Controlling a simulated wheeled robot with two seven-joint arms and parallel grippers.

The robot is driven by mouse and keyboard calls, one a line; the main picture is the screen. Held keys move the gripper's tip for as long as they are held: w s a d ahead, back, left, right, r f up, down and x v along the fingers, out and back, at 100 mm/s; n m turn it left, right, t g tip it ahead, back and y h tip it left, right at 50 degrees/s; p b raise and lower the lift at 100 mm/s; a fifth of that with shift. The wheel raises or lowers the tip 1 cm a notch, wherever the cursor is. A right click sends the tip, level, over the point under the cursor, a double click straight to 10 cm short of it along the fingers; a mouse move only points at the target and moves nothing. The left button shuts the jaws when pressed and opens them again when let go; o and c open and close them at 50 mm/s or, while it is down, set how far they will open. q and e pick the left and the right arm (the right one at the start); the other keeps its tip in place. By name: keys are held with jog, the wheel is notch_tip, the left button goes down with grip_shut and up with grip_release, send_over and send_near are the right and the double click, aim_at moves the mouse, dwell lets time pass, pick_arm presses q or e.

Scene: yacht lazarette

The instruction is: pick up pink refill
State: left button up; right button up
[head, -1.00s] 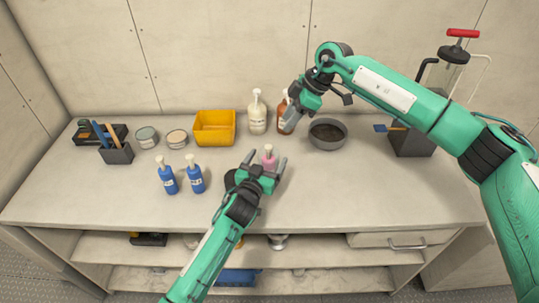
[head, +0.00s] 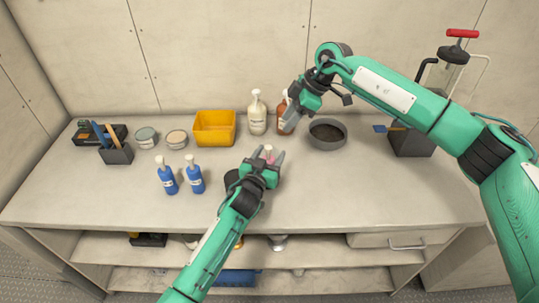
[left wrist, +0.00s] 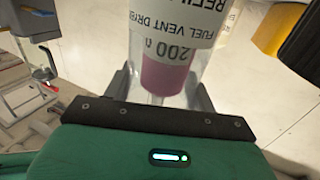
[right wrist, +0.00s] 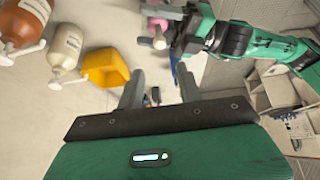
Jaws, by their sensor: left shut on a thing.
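The pink refill (head: 269,153) is a clear cylinder with pink contents and a white label reading "fuel vent dryer". It stands between the fingers of my left gripper (head: 266,158), which is shut on it. In the left wrist view the refill (left wrist: 165,75) fills the space between the fingers; its far end is cut off by the frame. My right gripper (head: 296,115) hangs near the brown bottle, open and empty. The right wrist view also shows the refill (right wrist: 158,24) at the left gripper.
Behind are a yellow bin (head: 214,142), a cream bottle (head: 257,118), a brown bottle (head: 284,122) and a grey bowl (head: 343,139). The counter's right front is clear.

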aim_at(263, 157)
pick_arm(q)
jog(key=o, duration=0.5)
jog(key=c, duration=0.6)
jog(key=shift+o, duration=0.2)
pick_arm(e)
jog(key=shift+o, duration=1.1)
jog(key=s+a+f+m+t+y, duration=0.1)
jog(key=s+a+f+t+y, duration=0.1)
jog(key=s+a+f+y, duration=0.4)
jog(key=d+f+m+t, duration=0.2)
jog(key=d+m+t, duration=0.4)
jog(key=d, duration=0.2)
jog(key=x, duration=1.2)
jog(key=shift+w+r, duration=0.1)
jog(key=shift+w, duration=0.15)
